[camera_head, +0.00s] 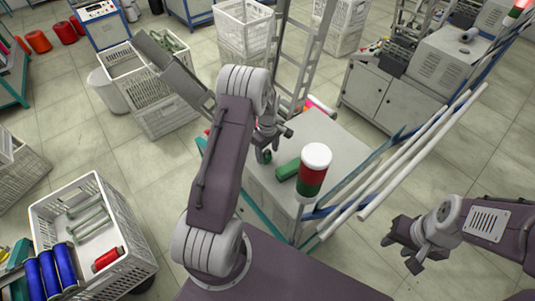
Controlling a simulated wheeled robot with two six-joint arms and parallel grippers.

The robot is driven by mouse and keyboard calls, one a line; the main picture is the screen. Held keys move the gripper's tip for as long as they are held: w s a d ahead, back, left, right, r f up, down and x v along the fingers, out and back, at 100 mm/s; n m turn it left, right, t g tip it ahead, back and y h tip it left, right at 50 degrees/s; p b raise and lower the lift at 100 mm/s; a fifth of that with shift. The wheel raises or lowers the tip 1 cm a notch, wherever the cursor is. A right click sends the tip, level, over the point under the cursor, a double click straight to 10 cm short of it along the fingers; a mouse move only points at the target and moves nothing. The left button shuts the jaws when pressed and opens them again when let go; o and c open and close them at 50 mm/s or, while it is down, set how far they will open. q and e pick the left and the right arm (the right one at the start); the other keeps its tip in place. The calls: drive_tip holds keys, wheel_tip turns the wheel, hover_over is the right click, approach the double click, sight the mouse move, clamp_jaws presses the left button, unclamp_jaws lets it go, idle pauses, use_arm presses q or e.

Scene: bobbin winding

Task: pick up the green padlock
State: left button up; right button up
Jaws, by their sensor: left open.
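A small dark green object (264,157), which looks like the green padlock, sits on the grey cabinet top (335,140) near its left edge. It is too small and partly covered to make out its shackle. My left gripper (270,145) is open, pointing down right over it; I cannot tell whether the fingers touch it. My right gripper (400,254) is open and empty at the right, over the floor, away from the cabinet.
A green block (287,170) lies just right of the padlock. A red, green and white signal light (314,172) stands at the cabinet's front. White rails (405,160) slope along its right side. A metal ladder frame (297,50) rises behind. A crate of spools (128,262) is lower left.

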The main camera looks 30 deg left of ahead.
use_arm(q)
drive_tip(key=shift+s+f, duration=0.3)
drive_tip(key=shift+s, duration=0.05)
drive_tip(key=shift+w+f, duration=0.1)
drive_tip(key=shift+w, duration=0.1)
drive_tip(key=c, duration=1.4)
